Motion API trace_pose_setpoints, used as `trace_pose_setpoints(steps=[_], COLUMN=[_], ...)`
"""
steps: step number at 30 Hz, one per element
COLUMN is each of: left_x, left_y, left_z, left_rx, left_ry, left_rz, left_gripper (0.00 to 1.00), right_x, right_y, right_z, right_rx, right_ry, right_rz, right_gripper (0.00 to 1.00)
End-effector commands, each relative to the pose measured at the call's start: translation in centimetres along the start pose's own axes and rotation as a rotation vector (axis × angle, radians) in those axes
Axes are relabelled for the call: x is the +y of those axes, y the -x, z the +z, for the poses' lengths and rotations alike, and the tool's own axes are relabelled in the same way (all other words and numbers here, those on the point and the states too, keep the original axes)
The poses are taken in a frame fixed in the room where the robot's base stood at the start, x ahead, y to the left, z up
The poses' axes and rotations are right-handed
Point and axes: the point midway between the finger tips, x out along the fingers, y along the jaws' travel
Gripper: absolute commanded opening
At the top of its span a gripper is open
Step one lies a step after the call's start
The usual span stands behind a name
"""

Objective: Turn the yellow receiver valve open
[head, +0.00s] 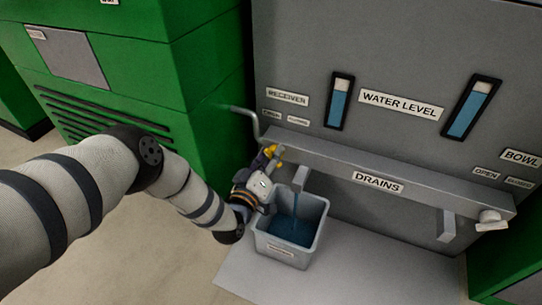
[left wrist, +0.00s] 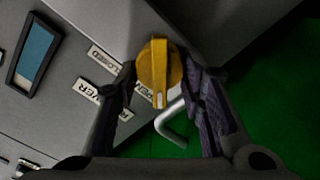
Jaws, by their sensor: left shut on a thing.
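The yellow receiver valve (head: 273,150) sits at the left end of the grey drains ledge, partly hidden by my left gripper (head: 267,160). In the left wrist view the yellow knob (left wrist: 153,66) has a raised handle bar with a white mark at its lower end. My left gripper (left wrist: 158,74) is shut on this knob, one dark finger on each side. The RECEIVER label (head: 288,97) is above the valve, with smaller open and closed labels below it. My right gripper is not in view.
A grey bucket (head: 261,244) with blue water stands under the left drain spout (head: 300,178), and a blue stream falls into it. A bent grey pipe (head: 249,119) is close to my left gripper. A white valve (head: 491,220) is at the ledge's right end. Green cabinets (head: 205,60) stand left.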

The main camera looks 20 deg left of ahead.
Motion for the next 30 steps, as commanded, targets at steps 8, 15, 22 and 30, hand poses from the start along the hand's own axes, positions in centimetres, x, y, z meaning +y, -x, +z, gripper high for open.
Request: trace_pose_setpoints(steps=[8,15,22,30], left_x=[-0.01,0.0,0.0,-0.04], left_y=[0.01,0.01,0.01,0.42], left_z=[0.04,0.05,0.04,0.06], left_rx=[-0.001,-0.001,-0.001,-0.001], left_ry=[0.028,0.029,0.028,0.027], left_rz=[0.0,0.0,0.0,-0.001], left_gripper=[0.08,0.08,0.54,0.54], right_x=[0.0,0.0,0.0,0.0], right_y=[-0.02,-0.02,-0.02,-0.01], right_z=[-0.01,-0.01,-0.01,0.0], right_rx=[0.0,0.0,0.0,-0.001], right_ry=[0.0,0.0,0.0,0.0], right_rz=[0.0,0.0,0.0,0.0], right_gripper=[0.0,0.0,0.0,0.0])
